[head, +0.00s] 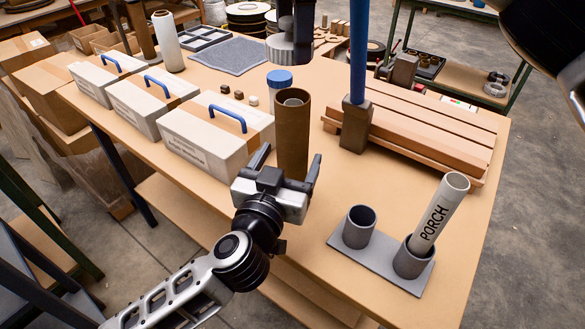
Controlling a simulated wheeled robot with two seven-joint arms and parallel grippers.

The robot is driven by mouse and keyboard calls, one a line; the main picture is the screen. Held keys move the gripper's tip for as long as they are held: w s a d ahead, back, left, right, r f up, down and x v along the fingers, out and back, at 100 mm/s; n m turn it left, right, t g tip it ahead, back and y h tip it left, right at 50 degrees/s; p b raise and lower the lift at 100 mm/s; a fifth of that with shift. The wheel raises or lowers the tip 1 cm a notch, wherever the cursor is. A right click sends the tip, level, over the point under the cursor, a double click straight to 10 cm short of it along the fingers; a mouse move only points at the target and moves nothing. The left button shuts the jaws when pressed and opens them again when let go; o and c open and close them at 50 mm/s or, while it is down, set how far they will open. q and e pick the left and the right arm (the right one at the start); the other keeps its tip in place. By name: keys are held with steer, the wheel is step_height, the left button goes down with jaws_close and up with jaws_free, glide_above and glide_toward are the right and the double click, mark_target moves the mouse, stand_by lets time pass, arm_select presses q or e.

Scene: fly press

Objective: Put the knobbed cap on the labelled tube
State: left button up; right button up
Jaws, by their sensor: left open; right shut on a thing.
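The labelled tube (439,213), pale grey and marked PORCH, leans in the right cup of a grey two-cup stand (385,266) at the table's right front.
The stand's left cup (359,228) looks empty. Boxes with blue handles (215,133) line the left edge. A blue-lidded jar (279,86) stands behind the brown tube. A blue post on a brown block (356,124) and stacked boards (425,140) are at right. The front middle table is clear.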

arm_select(q)
steer(key=x, duration=0.4)
steer(key=shift+w+d, duration=0.15)
steer(key=shift+w, duration=0.15)
steer(key=c, duration=1.5)
steer(key=shift+o, duration=0.2)
arm_select(e)
glide_above(295, 104)
steer(key=shift+f, duration=2.55)
steer(key=shift+f, duration=0.1)
steer(key=shift+f, duration=0.8)
steer(key=shift+f, duration=0.65)
